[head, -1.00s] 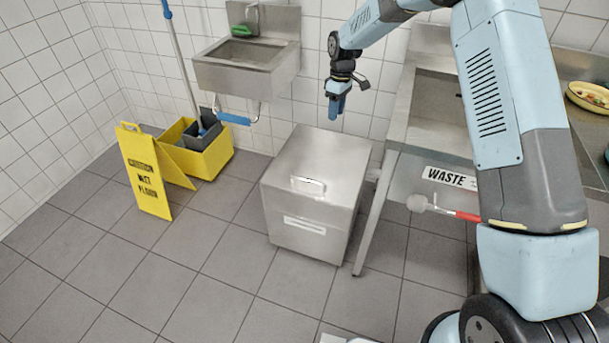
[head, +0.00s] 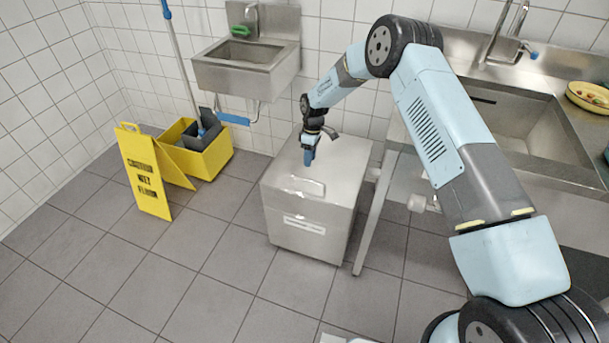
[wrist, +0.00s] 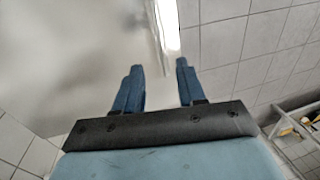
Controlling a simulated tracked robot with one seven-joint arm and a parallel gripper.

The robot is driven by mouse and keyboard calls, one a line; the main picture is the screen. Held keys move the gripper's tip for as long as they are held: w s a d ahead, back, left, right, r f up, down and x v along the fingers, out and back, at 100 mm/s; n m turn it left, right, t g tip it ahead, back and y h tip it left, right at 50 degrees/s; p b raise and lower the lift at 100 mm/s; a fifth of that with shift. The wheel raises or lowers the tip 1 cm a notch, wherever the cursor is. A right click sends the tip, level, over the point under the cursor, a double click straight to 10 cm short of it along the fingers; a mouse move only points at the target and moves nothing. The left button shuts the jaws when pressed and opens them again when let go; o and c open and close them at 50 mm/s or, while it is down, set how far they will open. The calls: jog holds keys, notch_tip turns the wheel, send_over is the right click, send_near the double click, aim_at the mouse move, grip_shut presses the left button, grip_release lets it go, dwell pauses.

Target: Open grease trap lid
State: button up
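The grease trap is a low steel box (head: 306,225) on the floor, in the middle of the head view. Its flat top lid (head: 345,160) lies shut. A bar handle (head: 307,187) sits on the lid near the front edge; a bright bar that looks like this handle shows in the wrist view (wrist: 167,32). My gripper (head: 308,159) points down over the lid, behind the handle in the head view. In the wrist view my gripper's two blue fingers (wrist: 158,72) are apart with nothing between them. The bar lies beyond the fingertips. Whether a finger touches the lid is unclear.
A steel sink table stands right of the box, its leg (head: 375,215) close by. A wall hand sink (head: 247,75) hangs behind. A yellow mop bucket (head: 205,155) and wet-floor sign (head: 145,175) stand left. The floor in front is clear.

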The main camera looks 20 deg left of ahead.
send_over(308, 186)
notch_tip(308, 186, down, 8)
jog(key=shift+f, duration=0.25)
jog(key=shift+c, duration=0.5)
grip_shut()
jog(key=shift+w, duration=0.1)
